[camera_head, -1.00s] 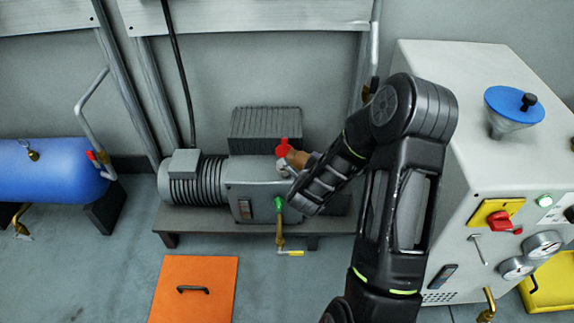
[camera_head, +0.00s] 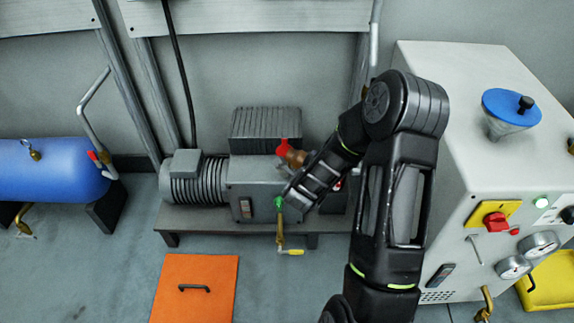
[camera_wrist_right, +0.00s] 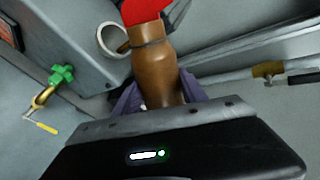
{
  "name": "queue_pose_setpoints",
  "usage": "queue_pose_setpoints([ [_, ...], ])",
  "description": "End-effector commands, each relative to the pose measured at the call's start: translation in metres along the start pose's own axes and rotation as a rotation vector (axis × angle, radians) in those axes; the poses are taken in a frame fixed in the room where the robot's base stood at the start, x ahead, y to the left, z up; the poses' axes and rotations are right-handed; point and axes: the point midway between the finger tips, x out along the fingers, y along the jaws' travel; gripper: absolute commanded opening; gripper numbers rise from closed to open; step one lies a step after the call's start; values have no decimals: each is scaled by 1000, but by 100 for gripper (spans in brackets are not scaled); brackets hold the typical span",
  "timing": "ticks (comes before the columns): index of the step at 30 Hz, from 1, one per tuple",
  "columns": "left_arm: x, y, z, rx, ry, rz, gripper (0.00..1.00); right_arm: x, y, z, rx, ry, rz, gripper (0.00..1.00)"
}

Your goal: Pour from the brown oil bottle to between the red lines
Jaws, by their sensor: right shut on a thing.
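The brown oil bottle (camera_head: 296,158) with its red top (camera_head: 284,147) is tilted over the grey pump (camera_head: 262,185), its red end toward the upper left. The bottle (camera_wrist_right: 153,62) fills the middle of the right wrist view, its red end cut by the top edge. My right gripper (camera_wrist_right: 160,95) is shut on it, with purple fingers on either side. A pale ring-shaped opening (camera_wrist_right: 113,40) lies beside the bottle's neck. A small dark-framed window (camera_head: 246,209) is on the pump's front; I cannot make out red lines or an oil level. My left gripper is out of view.
A blue tank (camera_head: 50,170) is at left, a control cabinet (camera_head: 440,120) at right. An orange panel (camera_head: 195,285) lies on the floor in front.

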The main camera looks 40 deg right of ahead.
Motion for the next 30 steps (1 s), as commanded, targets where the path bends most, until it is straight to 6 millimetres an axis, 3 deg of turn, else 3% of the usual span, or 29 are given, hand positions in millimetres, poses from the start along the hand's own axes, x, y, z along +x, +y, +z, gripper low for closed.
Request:
queue_pose_setpoints([
  [30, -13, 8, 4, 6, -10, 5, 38, -4, -6, 3, -72, 46, -1, 0],
])
